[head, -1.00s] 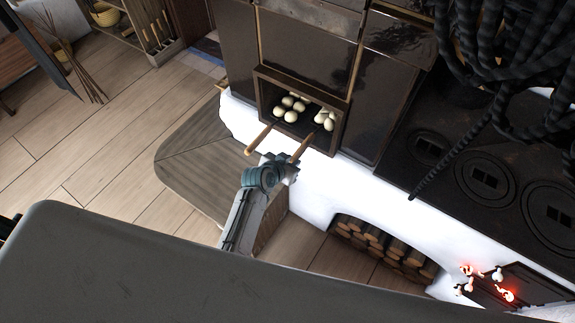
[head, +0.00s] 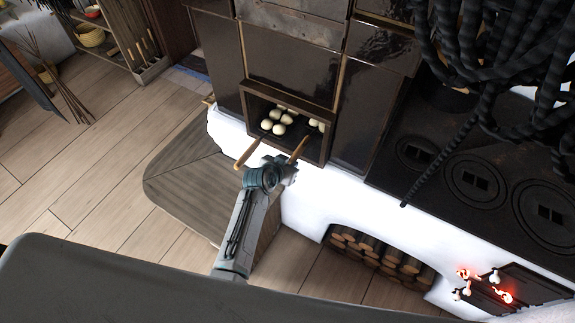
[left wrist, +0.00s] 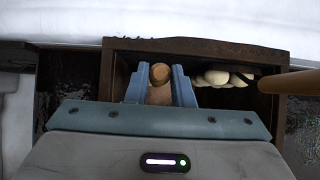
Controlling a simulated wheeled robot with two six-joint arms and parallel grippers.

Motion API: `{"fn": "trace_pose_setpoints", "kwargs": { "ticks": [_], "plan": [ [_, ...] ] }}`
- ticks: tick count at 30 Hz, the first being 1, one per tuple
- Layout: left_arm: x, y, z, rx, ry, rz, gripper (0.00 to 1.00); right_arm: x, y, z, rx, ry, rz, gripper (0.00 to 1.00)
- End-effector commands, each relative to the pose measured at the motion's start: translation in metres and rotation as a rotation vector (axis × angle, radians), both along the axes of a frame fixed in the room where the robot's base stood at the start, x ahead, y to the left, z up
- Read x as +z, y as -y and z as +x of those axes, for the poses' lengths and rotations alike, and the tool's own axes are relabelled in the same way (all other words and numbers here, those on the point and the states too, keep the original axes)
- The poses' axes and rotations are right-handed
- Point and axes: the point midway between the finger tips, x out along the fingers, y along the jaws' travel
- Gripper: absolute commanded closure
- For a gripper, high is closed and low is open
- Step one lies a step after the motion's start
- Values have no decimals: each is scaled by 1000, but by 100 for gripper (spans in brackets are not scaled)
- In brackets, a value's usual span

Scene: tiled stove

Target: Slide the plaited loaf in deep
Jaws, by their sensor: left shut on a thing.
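My left gripper (head: 290,172) is shut on the right-hand wooden handle (head: 302,147), just outside the oven opening (head: 327,140). In the left wrist view its blue fingers (left wrist: 160,92) flank the handle's round end (left wrist: 160,73). The handle runs into the oven. Pale, lumpy dough (head: 316,124) lies inside at the right, partly hidden by the frame; it looks like the loaf on this handle's peel. A second group of pale lumps (head: 278,120) lies to its left and shows in the left wrist view (left wrist: 222,78). My right gripper is not in view.
A second wooden handle (head: 248,154) sticks out at the left of the opening; it is close beside my gripper in the left wrist view (left wrist: 292,82). A white ledge (head: 305,205) lies below the oven. A black stovetop (head: 470,170) is at the right.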

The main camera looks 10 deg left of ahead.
Motion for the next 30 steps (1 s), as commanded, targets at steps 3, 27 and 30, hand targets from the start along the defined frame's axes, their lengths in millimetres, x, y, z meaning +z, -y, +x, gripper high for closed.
{"fn": "trace_pose_setpoints", "kwargs": {
  "ticks": [3, 27, 30],
  "plan": [
    [0, 0, 0, 0, 0, 0, 75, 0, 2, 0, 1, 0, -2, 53],
    [25, -13, -36, 1, 0, 1, 53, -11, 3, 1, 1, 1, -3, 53],
    [36, -18, -50, 1, 1, 0, 53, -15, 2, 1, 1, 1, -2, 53]
  ]
}}
